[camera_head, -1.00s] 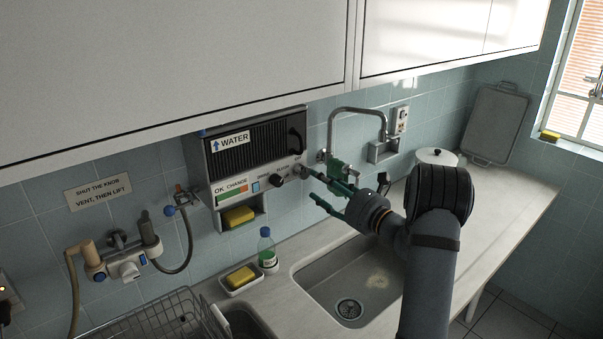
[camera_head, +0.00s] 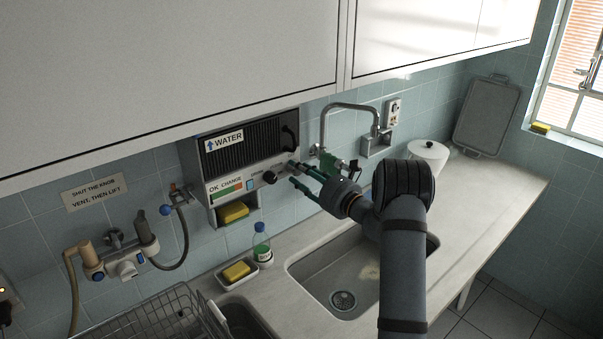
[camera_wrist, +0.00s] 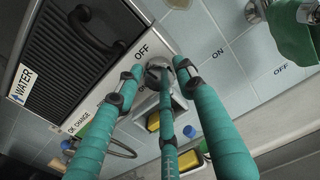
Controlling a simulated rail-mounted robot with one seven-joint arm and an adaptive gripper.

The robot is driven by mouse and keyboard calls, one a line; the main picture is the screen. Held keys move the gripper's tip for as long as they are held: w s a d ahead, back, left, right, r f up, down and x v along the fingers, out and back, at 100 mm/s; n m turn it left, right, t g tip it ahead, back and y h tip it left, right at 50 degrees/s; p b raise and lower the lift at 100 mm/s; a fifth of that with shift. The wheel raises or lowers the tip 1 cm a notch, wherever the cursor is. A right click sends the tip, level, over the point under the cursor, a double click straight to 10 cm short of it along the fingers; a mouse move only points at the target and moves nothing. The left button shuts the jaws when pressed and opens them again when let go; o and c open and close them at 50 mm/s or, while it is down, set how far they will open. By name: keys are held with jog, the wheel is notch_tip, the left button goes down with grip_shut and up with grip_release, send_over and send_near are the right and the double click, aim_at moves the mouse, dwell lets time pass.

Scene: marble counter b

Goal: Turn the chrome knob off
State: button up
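The chrome knob (camera_wrist: 156,67) sits on the front panel of the grey water unit (camera_wrist: 118,78), beside an OFF label in the wrist view. My gripper (camera_wrist: 160,72) has teal fingers spread apart, with their tips near and around the knob. I cannot tell whether any tip touches it. In the head view my gripper (camera_head: 292,172) reaches the right end of the panel, its upper and lower fingers apart. The knob is largely hidden there behind the upper fingertip. The direction the knob points is not clear.
A dark knob (camera_head: 270,177) is left of my fingers. A chrome tap (camera_head: 345,108) with a green part stands close on the right. The sink (camera_head: 325,270) lies below. A bottle (camera_head: 262,245) and a sponge dish (camera_head: 237,275) stand on the counter. Cabinets (camera_head: 170,70) overhang above.

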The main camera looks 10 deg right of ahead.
jog(key=c, duration=0.7)
jog(key=shift+f+m, duration=0.15)
jog(key=shift+m, duration=0.65)
jog(key=shift+c, duration=0.4)
jog(key=o, duration=1.2)
jog(key=shift+c, duration=0.2)
jog(key=v, duration=1.2)
